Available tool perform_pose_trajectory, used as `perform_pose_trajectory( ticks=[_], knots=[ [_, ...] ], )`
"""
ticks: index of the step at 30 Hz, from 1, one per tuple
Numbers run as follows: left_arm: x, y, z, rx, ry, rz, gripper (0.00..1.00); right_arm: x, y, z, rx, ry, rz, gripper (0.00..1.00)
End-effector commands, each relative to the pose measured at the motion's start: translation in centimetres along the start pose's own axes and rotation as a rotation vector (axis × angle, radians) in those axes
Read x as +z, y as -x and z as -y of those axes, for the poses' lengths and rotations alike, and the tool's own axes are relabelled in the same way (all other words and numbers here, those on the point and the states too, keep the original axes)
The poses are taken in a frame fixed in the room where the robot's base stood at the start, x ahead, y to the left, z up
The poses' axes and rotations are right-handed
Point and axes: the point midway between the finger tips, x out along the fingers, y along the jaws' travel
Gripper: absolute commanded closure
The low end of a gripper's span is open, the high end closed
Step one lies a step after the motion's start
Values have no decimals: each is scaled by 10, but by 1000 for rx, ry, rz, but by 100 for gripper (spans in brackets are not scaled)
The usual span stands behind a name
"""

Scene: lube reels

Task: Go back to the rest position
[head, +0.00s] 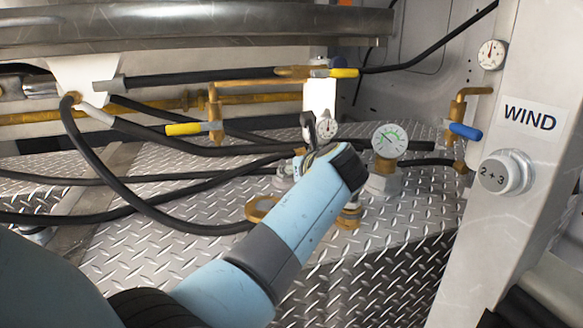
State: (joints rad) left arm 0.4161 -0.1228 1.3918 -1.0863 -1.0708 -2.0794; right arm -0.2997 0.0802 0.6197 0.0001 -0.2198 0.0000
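My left arm comes in from the lower left and reaches up to the middle of the head view. My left gripper (309,132) is at its far end, mostly hidden behind my own wrist. My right gripper is not in view.
Black hoses (150,208) loop across the left over a diamond-plate deck (400,225). A larger gauge (389,140) stands just right of my wrist. A blue-handled valve (465,131) and a WIND post with a "2 + 3" knob (505,173) are at right. Yellow-handled valves (183,129) sit behind.

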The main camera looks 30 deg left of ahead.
Motion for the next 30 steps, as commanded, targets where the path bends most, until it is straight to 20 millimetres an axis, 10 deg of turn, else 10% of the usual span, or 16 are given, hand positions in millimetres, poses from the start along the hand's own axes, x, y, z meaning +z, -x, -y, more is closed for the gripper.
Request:
perform_pose_trajectory(
  ticks=[20,30],
  knots=[
    [2,13,0,0,1,1,65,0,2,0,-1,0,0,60],
    [63,37,0,-4,10,10,65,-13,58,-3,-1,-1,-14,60]
  ],
)
